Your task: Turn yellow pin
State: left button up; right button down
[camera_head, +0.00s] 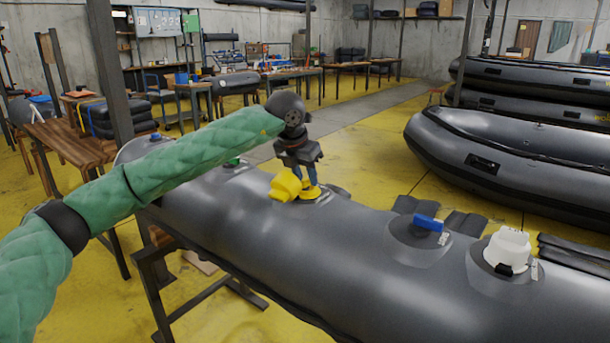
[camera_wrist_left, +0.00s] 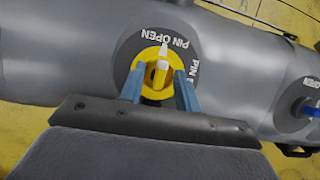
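The yellow pin (camera_wrist_left: 149,66) sits in a dark round valve patch (camera_wrist_left: 128,50) on the grey inflatable tube. The patch carries white lettering, "PIN OPEN" above and "PIN" at the right, the rest hidden. The pin's raised handle points up in the wrist view, towards the lettering. My left gripper (camera_wrist_left: 159,82) has its blue fingers apart, one on each side of the handle, with gaps visible. In the head view the yellow pin (camera_head: 306,194) is partly under my left gripper (camera_head: 309,178), with a yellow cap (camera_head: 285,185) to its left. My right gripper is not in view.
On the same tube (camera_head: 260,240) are a blue pin (camera_head: 429,223) and a white cap (camera_head: 507,248) to the right, and a green pin (camera_head: 234,162) to the left. Black boats (camera_head: 520,160) stand at the right. Workbenches (camera_head: 75,145) stand at the left and back.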

pick_arm(q)
jog(key=v, duration=0.7)
jog(key=shift+r, duration=0.4)
jog(key=shift+s+a, duration=0.1)
